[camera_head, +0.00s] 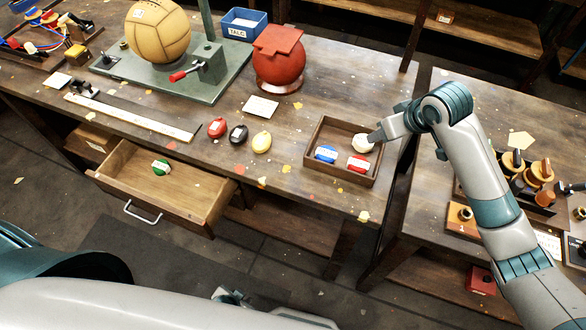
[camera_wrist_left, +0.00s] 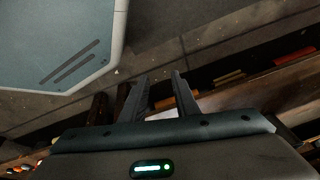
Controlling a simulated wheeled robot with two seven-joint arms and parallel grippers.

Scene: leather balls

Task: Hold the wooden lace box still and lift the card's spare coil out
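The wooden lace box (camera_head: 338,176) stands open near the bench's front right corner. In it lie a blue coil (camera_head: 326,154), a red coil (camera_head: 358,163) and a white coil (camera_head: 362,143). My right gripper (camera_head: 375,137) is at the box's back right side, its tip beside the white coil; whether it grips the coil or the wall is too small to tell. A small card (camera_head: 260,107) lies on the bench left of the box; its writing is unreadable. My left gripper (camera_wrist_left: 160,80) shows in the left wrist view, fingers apart and empty, away from the box.
Red (camera_head: 217,127), black (camera_head: 238,134) and yellow (camera_head: 262,142) coils lie left of the box. An open drawer (camera_head: 190,205) with a green coil (camera_head: 161,167) juts out in front. A second bench (camera_head: 415,215) is at right.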

